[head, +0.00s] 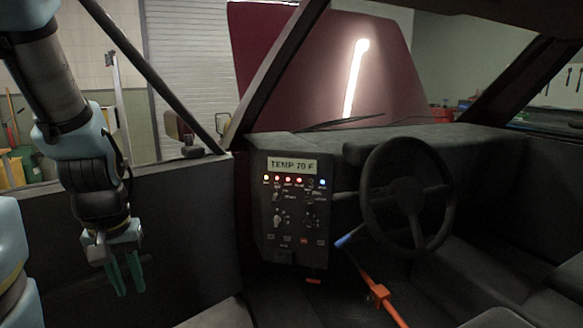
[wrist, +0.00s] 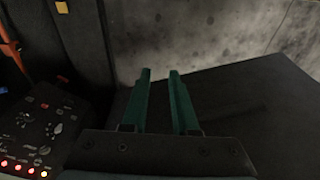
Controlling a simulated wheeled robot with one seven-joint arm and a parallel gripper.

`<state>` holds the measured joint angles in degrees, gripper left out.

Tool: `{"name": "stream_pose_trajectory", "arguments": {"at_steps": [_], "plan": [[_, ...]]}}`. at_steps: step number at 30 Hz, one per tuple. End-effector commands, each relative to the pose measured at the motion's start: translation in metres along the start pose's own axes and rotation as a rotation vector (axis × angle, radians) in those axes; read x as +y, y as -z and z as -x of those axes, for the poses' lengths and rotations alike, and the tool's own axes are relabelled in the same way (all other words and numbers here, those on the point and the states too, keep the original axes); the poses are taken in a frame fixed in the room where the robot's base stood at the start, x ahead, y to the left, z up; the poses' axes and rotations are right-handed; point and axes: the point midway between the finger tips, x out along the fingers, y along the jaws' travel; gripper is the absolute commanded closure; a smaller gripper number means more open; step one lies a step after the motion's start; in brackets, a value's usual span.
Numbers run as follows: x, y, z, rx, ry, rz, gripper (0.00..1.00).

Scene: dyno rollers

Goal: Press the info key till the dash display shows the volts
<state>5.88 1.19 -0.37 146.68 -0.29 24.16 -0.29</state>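The dash panel (head: 292,222) is a dark box left of the steering wheel. The dash display (head: 292,166) at its top reads TEMP with a value of about 79 F, so it shows a temperature. Under it are a row of lit lamps, knobs and small keys. Key labels are too small to read, so I cannot tell which is the info key. My gripper (head: 124,274) hangs well left of the panel, pointing down, touching nothing. Its green fingers stand apart and empty in the wrist view (wrist: 160,72), where part of the panel (wrist: 42,118) shows at left.
The steering wheel (head: 408,194) is right of the panel. An orange bar with a blue end (head: 375,290) runs below the wheel. A dark windscreen pillar (head: 275,72) rises above the panel. Open space lies between my gripper and the panel, above the door sill.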

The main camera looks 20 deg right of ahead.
Motion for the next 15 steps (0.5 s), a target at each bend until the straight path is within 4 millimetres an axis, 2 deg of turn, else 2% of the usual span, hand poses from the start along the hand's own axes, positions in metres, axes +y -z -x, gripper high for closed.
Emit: {"name": "stream_pose_trajectory", "arguments": {"at_steps": [1, 7, 15], "plan": [[0.0, 0.0, 0.0, 0.0, 0.0, 0.0, 0.79], [0.0, 0.0, 0.0, 0.0, 0.0, 0.0, 1.0], [0.0, 0.0, 0.0, 0.0, 0.0, 0.0, 1.0]]}}
